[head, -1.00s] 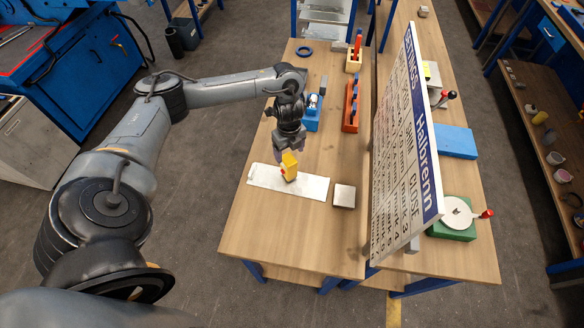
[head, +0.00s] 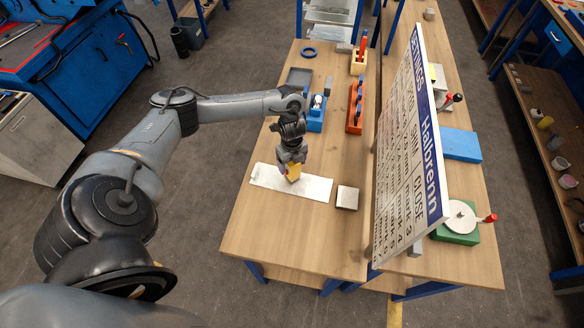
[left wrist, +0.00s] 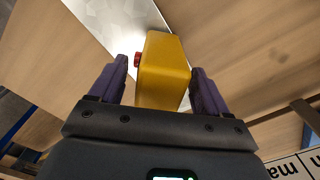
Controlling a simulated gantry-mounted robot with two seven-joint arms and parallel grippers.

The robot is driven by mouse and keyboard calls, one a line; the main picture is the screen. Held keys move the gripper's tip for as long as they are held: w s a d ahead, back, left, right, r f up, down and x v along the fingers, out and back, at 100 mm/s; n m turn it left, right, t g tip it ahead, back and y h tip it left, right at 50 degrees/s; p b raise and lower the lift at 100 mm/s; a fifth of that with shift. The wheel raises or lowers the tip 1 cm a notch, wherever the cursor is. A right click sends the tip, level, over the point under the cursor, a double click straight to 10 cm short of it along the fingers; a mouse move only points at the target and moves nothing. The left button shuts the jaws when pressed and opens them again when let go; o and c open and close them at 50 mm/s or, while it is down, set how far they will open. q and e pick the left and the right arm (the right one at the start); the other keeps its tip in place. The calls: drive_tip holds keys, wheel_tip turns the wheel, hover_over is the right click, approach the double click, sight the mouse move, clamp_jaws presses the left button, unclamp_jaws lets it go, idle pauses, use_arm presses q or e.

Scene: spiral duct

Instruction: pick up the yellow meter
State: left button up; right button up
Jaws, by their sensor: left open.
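My right gripper is not in view.
A grey block (head: 347,197) lies right of the mat. A tall sign board (head: 410,145) stands along the right of this table. A blue holder (head: 316,115), an orange rack (head: 355,106) and a blue ring (head: 308,51) are farther back. The table front is clear.

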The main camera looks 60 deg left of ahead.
use_arm(q)
drive_tip(key=c, duration=1.3)
drive_tip(key=shift+r, duration=0.1)
